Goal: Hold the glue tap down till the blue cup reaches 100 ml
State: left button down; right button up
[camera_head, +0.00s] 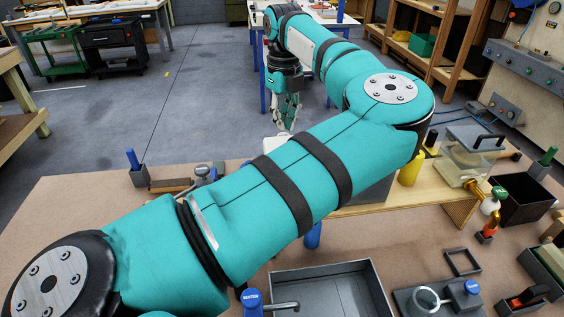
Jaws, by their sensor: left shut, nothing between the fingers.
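My left arm crosses the view from the lower left. Its gripper (287,127) hangs fingers down at upper middle, shut and empty, in front of a table with blue legs. No part of it is seen touching a tap or a cup. A small blue object (313,236) shows just below the arm, mostly hidden; I cannot tell whether it is the blue cup. A blue-topped tap-like fitting (251,298) with a metal spout stands at the bottom; I cannot tell whether it is the glue tap. No level marks are readable. My right gripper is not in view.
A grey tray (372,281) lies on the near bench (75,192). To its right are a device with a blue knob (472,287), a yellow bottle (410,168) and a black open bin (524,200). My arm hides much of the bench's middle.

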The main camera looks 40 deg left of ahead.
pick_arm(q)
jog(key=shift+f, duration=0.2)
dwell(0.3)
jog(key=shift+f+b, duration=0.75)
jog(key=shift+b, duration=0.05)
jog(key=shift+f+b, duration=0.5)
jog(key=shift+f, duration=0.1)
dwell(0.6)
dwell(5.5)
